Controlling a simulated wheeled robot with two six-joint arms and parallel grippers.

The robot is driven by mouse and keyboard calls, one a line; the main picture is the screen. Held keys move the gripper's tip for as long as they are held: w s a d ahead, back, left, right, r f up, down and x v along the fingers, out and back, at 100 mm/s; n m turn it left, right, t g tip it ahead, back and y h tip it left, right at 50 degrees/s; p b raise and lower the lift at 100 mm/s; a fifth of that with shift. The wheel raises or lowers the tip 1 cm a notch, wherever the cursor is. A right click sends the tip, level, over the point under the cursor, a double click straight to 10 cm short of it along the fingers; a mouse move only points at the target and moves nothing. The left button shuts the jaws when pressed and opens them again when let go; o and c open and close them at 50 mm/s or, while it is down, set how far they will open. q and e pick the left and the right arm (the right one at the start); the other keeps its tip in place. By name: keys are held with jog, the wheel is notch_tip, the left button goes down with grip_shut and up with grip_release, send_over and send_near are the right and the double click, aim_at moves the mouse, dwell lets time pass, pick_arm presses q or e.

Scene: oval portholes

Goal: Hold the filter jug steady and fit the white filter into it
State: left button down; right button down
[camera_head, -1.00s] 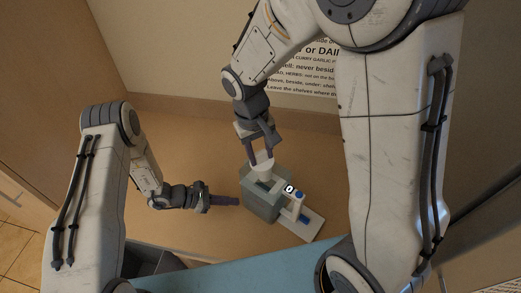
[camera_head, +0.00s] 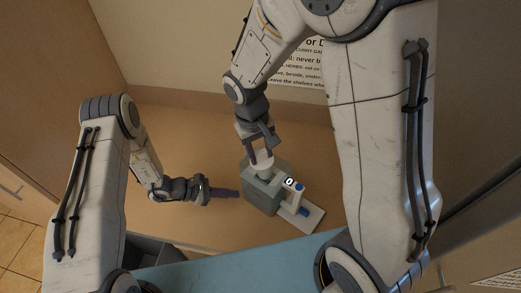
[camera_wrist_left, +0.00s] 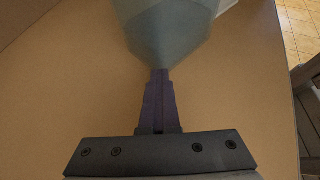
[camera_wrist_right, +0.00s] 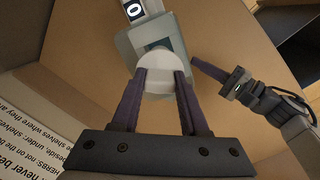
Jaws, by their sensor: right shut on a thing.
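The filter jug (camera_head: 262,198) is a grey-green, see-through container standing on the brown surface; its open top shows in the right wrist view (camera_wrist_right: 172,28). My right gripper (camera_head: 262,158) is shut on the white filter (camera_wrist_right: 160,78), holding it by its sides at the jug's opening. The filter's lower part is hidden, so I cannot tell how deep it sits. My left gripper (camera_head: 238,193) is low at the jug's left side, its fingers together with nothing seen between them. In the left wrist view its fingertips (camera_wrist_left: 159,72) are at the jug's wall (camera_wrist_left: 165,30); contact is unclear.
A white stand (camera_head: 312,217) with blue parts and a small "0" display (camera_head: 289,182) is right of the jug. A sign (camera_head: 300,73) is on the back wall. A blue-topped surface (camera_head: 220,262) is in front.

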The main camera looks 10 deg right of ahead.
aim_at(260, 171)
jog(key=shift+f, duration=0.1)
dwell(0.3)
jog(key=shift+f, duration=2.25)
jog(key=shift+f, duration=0.2)
jog(key=shift+f, duration=1.35)
pick_arm(q)
jog(key=shift+d, duration=0.1)
pick_arm(e)
jog(key=shift+c, duration=1.7)
grip_release()
jog(key=shift+r, duration=0.1)
